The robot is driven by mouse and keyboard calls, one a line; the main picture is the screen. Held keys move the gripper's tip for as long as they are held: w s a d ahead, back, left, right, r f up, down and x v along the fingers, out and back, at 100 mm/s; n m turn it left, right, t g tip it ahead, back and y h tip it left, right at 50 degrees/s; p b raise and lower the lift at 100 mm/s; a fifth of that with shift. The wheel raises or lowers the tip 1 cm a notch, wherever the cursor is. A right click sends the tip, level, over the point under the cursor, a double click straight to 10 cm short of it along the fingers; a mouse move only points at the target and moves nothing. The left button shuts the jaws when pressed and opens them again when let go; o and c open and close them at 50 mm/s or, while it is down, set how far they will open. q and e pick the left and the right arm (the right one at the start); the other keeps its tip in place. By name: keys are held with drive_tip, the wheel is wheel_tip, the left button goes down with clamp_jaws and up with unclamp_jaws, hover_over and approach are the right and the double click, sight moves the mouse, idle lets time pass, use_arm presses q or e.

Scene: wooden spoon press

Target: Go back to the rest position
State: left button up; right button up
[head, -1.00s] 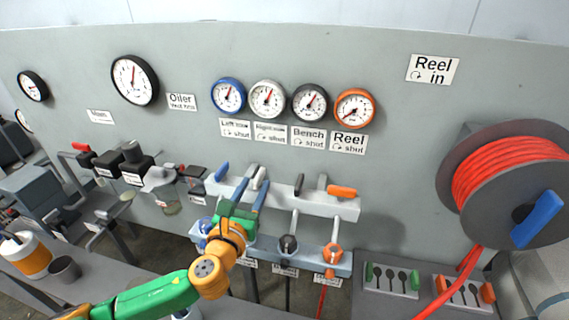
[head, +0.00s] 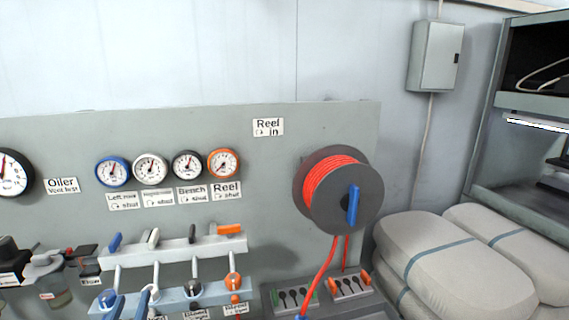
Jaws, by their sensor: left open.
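The blue fingertips of my left gripper (head: 131,307) show at the bottom left edge of the head view, apart from each other with nothing seen between them. They are in front of the lower valve rail (head: 172,300), near its blue and white fittings. The rest of this gripper and its arm are below the picture. My right gripper is not in view.
The upper rail (head: 172,250) carries blue, white, dark and orange handles below several gauges. A hose reel (head: 368,205) with red hose and a blue crank stands out at right. Stacked sacks (head: 455,260), a grey wall box (head: 435,57) and shelving (head: 500,195) are further right.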

use_arm(q)
drive_tip(key=s+d+f+n+g, duration=0.1)
drive_tip(key=s+f+n+g, duration=0.3)
drive_tip(key=f+n, duration=0.35)
drive_tip(key=s+d+f+n+g, duration=0.2)
drive_tip(key=s+f+n+g, duration=0.15)
drive_tip(key=f+n, duration=0.4)
drive_tip(key=s+d+f+n+g+h, duration=0.3)
drive_tip(key=s+d+n, duration=0.1)
drive_tip(key=s+n, duration=0.35)
drive_tip(key=s+d+f+n+g+h, duration=0.2)
drive_tip(key=s+d+f+n+g, duration=0.15)
drive_tip(key=s+d+n, duration=0.35)
wheel_tip(320, 180, down, 17)
drive_tip(key=a, duration=0.3)
drive_tip(key=s+a+f+g, duration=0.1)
drive_tip(key=s+f+g, duration=0.1)
drive_tip(key=s+f, duration=0.7)
drive_tip(key=s, duration=0.3)
drive_tip(key=shift+s+a+f, duration=0.2)
drive_tip(key=shift+s+a, duration=0.1)
drive_tip(key=shift+s, duration=0.05)
